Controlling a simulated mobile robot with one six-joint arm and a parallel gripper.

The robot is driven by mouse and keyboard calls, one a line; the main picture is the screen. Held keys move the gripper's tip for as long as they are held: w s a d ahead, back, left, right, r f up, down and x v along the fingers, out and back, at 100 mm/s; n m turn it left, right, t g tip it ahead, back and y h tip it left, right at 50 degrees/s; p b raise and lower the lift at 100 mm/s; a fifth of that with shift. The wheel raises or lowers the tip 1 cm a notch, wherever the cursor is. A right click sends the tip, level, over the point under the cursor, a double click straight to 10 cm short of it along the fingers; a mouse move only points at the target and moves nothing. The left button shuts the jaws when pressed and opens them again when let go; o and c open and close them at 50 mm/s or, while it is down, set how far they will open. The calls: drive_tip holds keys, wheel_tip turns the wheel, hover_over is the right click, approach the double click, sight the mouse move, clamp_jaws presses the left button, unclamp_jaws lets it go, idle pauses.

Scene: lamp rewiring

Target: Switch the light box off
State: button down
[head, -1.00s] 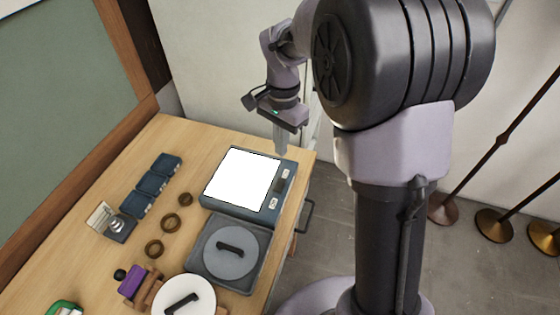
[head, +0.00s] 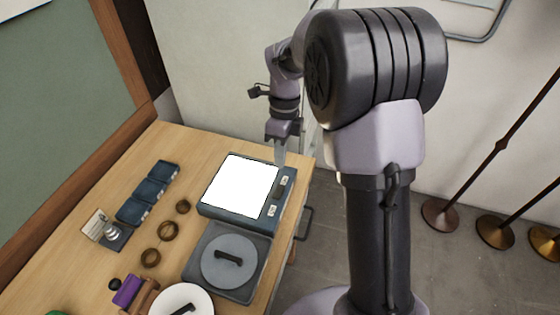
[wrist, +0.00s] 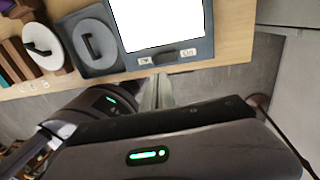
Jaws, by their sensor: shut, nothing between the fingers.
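The light box (head: 240,186) lies on the workbench near its right edge, and its panel glows plain white. It also shows at the top of the wrist view (wrist: 160,22). Along its right side is a strip with a dark switch (head: 281,187) between two pale labels, which the wrist view also shows (wrist: 171,57). The label writing is too small to read for certain. My gripper (head: 280,160) is shut and empty, pointing down by the strip's far end. In the wrist view its fingers (wrist: 158,92) are just off the box's edge; I cannot tell whether they touch it.
A grey tray (head: 196,262) with a round grey lid stands in front of the box. Brown rings (head: 169,231), blue trays (head: 150,190) and a white disc (head: 170,298) lie to the left and front. A drawer handle (head: 306,225) sticks out below the bench edge.

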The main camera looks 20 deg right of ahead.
sight(278, 195)
drive_tip(key=f+b, duration=0.1)
drive_tip(key=f, duration=0.2)
drive_tip(key=s+f+b, duration=0.1)
drive_tip(key=f, duration=0.2)
drive_tip(key=a+f+b, duration=0.1)
drive_tip(key=f, duration=0.3)
drive_tip(key=shift+s, duration=0.2)
drive_tip(key=f+b, duration=0.1)
drive_tip(key=b, duration=0.2)
drive_tip(key=shift+s+a+f+t+h, duration=0.1)
drive_tip(key=shift+a+f+t+h, duration=0.1)
drive_tip(key=shift+t+h, duration=0.15)
drive_tip(key=shift+s+f+t+b, duration=0.1)
drive_tip(key=shift+s+t+b, duration=0.2)
drive_tip(key=shift+b, duration=0.45)
drive_tip(key=shift+s+r+p, duration=0.2)
drive_tip(key=shift+r+p, duration=0.2)
drive_tip(key=shift+p, duration=0.1)
drive_tip(key=shift+w+f, duration=0.15)
